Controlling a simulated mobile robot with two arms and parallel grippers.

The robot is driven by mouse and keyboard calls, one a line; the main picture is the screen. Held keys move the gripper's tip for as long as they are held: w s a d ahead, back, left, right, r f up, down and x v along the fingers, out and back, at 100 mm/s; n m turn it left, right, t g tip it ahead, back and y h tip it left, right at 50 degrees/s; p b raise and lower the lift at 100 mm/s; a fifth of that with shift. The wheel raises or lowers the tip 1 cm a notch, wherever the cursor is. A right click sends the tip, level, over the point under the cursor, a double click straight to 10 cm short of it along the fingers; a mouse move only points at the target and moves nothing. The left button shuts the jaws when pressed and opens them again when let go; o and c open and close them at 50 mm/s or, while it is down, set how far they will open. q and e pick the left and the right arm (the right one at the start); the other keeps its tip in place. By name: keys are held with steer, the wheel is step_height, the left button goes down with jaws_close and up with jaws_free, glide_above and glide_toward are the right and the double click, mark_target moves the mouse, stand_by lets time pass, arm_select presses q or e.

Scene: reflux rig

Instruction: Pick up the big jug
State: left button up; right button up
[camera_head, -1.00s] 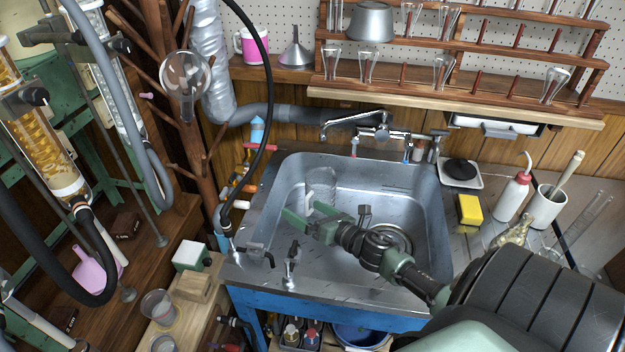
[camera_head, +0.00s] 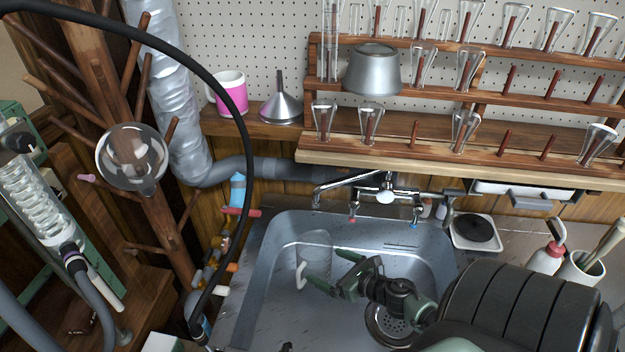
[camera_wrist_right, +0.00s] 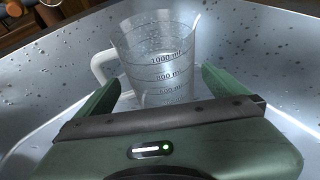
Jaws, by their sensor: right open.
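The big jug (camera_head: 315,250) is a clear measuring jug standing in the left part of the metal sink (camera_head: 262,292), with a white handle toward the front left. In the right wrist view the jug (camera_wrist_right: 158,50) shows black scale marks up to 1000 ml. My right gripper (camera_head: 338,273) is open, just right of the jug in the head view, its green fingers pointing toward it. In the right wrist view the jug stands between and beyond the two fingers; I cannot tell whether they touch it. My left gripper is not in view.
A faucet (camera_head: 385,195) reaches over the back of the sink. A wooden rack (camera_head: 400,150) with glassware and a metal pot (camera_head: 373,72) is above. A black hose (camera_head: 235,120) hangs at left, near a wooden peg stand (camera_head: 150,225) holding a round flask (camera_head: 133,160).

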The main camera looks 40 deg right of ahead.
mark_target(303, 253)
steer(key=shift+x, duration=0.95)
steer(key=x, duration=0.3)
steer(key=shift+w+f, duration=0.1)
steer(key=shift+w, duration=0.25)
steer(key=shift+w+f, duration=0.1)
steer(key=shift+w, duration=0.1)
steer(key=shift+c, duration=0.9)
steer(key=c, duration=1.5)
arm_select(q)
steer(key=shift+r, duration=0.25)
arm_select(e)
steer(key=shift+w, duration=0.1)
steer(key=shift+c, duration=0.5)
arm_select(q)
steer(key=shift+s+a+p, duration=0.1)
steer(key=shift+p, duration=0.2)
arm_select(e)
steer(key=shift+r, duration=0.25)
